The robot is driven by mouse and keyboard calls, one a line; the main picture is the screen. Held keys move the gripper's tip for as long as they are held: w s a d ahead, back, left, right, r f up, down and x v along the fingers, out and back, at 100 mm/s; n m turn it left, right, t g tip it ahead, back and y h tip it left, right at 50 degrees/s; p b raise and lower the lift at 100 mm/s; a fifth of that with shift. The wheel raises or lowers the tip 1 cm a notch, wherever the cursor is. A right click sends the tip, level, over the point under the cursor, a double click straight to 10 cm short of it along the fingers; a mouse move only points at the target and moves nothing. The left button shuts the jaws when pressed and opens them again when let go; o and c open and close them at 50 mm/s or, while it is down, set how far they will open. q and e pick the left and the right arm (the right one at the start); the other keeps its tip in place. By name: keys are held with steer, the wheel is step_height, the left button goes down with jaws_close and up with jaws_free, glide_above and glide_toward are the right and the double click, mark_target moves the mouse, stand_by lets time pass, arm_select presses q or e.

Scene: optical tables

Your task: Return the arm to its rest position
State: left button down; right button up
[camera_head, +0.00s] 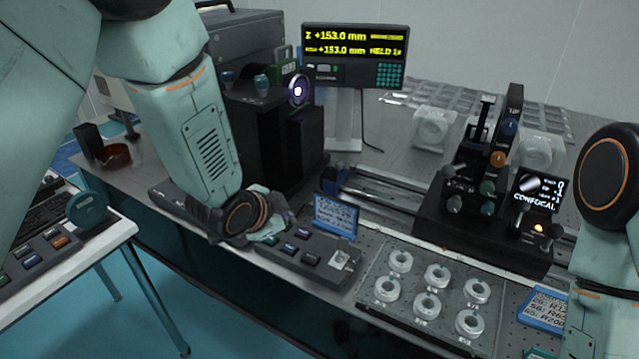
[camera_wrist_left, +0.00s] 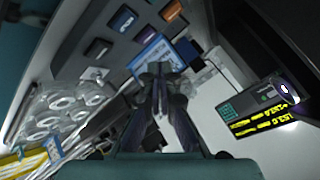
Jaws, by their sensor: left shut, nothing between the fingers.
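My left arm (camera_head: 190,125) comes in from the left and reaches down over the front edge of the optical table (camera_head: 390,215). Its wrist (camera_head: 240,213) is low beside the strip of coloured buttons. My left gripper (camera_wrist_left: 160,88) shows in the left wrist view with its fingers together and nothing between them. In the head view the wrist mostly hides it. My right arm (camera_head: 605,200) shows at the right edge; its gripper is out of view.
A black instrument (camera_head: 262,135), a yellow-text display (camera_head: 353,52) and a confocal unit (camera_head: 470,225) stand behind. A side table (camera_head: 70,270) stands left.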

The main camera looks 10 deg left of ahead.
arm_select(q)
steer(key=shift+n, duration=0.6)
steer(key=s+a+f+n+g+b, duration=0.1)
steer(key=s+a+f+n+g, duration=0.1)
steer(key=s+f, duration=0.6)
steer(key=s+a+f+n+g+y+b, duration=0.1)
steer(key=s+f+n+g, duration=0.3)
steer(key=s, duration=1.3)
steer(key=s+a+f+n+g+y+b, duration=0.1)
steer(key=s+f+n, duration=0.4)
steer(key=s+f, duration=0.7)
steer(key=shift+s+a+g+b, duration=0.15)
steer(key=shift+a+g+b, duration=0.4)
steer(key=shift+a+g, duration=0.55)
